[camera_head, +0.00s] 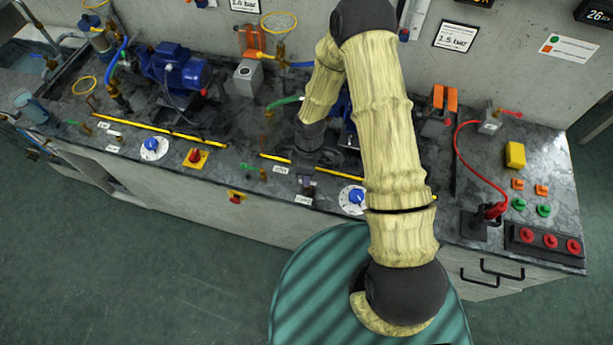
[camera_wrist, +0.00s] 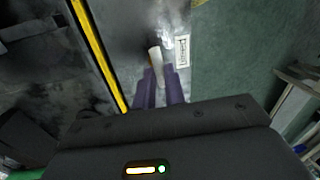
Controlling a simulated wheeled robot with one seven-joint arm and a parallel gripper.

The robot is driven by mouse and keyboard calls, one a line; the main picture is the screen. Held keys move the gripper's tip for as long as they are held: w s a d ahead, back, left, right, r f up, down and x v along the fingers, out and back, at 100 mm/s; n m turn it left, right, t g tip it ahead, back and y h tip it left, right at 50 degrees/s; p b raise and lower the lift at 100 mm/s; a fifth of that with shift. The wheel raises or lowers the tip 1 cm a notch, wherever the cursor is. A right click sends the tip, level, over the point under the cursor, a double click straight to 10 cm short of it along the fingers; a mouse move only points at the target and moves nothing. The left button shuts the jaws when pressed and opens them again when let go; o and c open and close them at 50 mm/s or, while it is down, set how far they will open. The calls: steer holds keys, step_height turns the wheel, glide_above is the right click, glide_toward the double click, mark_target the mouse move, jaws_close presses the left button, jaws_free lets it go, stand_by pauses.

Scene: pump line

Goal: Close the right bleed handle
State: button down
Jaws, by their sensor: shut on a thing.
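In the head view my gripper hides the handle. Whether the valve is open or closed cannot be told.
A yellow strip (camera_head: 335,174) runs along the bench behind my gripper. A blue-knobbed dial (camera_head: 355,197) is to the right, and a red knob on a yellow plate (camera_head: 195,157) is to the left. A red cable (camera_head: 460,160) lies farther right. The floor in front is clear.

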steer(key=shift+w+m, duration=0.1)
steer(key=shift+m, duration=0.4)
steer(key=c, duration=1.5)
jaws_free()
steer(key=shift+r, duration=0.1)
steer(key=w+r, duration=0.1)
steer(key=r, duration=0.4)
steer(key=w+d+r+b, duration=0.1)
steer(key=r, duration=0.5)
steer(key=w+r+b, duration=0.1)
steer(key=r, duration=0.5)
steer(key=shift+d, duration=0.2)
